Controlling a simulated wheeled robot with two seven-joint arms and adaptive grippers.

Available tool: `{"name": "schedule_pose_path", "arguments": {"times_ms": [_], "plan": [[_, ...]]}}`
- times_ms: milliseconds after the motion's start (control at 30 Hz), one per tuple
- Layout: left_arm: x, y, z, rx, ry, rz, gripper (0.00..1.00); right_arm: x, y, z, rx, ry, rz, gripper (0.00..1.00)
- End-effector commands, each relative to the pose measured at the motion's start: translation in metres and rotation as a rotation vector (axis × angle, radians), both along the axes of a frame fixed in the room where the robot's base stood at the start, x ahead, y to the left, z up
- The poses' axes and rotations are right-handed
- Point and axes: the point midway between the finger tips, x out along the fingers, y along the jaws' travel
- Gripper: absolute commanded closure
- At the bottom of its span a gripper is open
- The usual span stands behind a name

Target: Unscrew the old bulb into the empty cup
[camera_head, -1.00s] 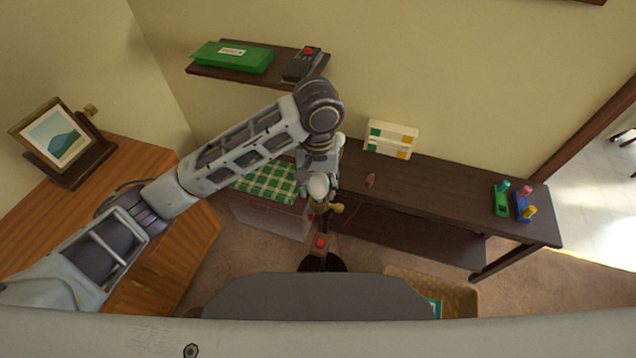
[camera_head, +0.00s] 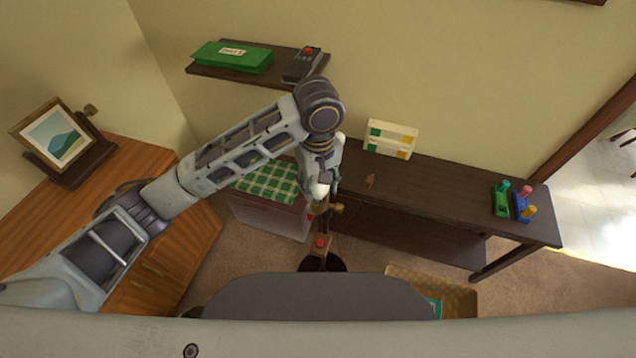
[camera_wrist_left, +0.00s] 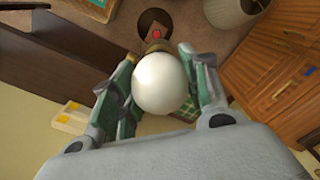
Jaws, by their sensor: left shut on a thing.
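The white round bulb (camera_head: 320,190) is in the middle of the head view, above the lamp's brass socket (camera_head: 326,208). It also shows large in the left wrist view (camera_wrist_left: 160,84). My left gripper (camera_head: 327,174) reaches down over it and is shut on it, one finger on each side in the wrist view (camera_wrist_left: 157,58). The bulb hides part of the socket, so I cannot tell whether it is still threaded in. The lamp's post has a red button (camera_head: 320,243) low down. I cannot make out the empty cup. My right gripper is not in view.
A dark table (camera_head: 440,195) stands to the right, with a cream rack (camera_head: 390,139) and green (camera_head: 501,199) and blue (camera_head: 522,207) peg holders. A wall shelf (camera_head: 213,74) holds a green box. A wooden cabinet (camera_head: 150,225) and a woven basket (camera_head: 460,295) flank the floor.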

Motion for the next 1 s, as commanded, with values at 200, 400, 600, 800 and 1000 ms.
{"name": "schedule_pose_path", "arguments": {"times_ms": [200,400,600,800,1000], "plan": [[0.0002,0.0001,0.0000,0.000,0.000,-0.001,0.50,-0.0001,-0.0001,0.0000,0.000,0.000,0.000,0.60],[0.0001,0.0000,0.0000,0.000,0.000,-0.002,0.30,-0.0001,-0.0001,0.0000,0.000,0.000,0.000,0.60],[0.0001,0.0000,0.0000,0.000,0.000,-0.003,0.30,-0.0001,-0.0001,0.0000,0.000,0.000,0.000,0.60],[0.0000,0.0001,-0.0001,0.000,0.000,-0.045,0.30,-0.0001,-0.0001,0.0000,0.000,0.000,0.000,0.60],[0.0001,0.0002,-0.0001,0.000,0.000,-0.175,0.30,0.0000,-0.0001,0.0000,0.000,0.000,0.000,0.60]]}}
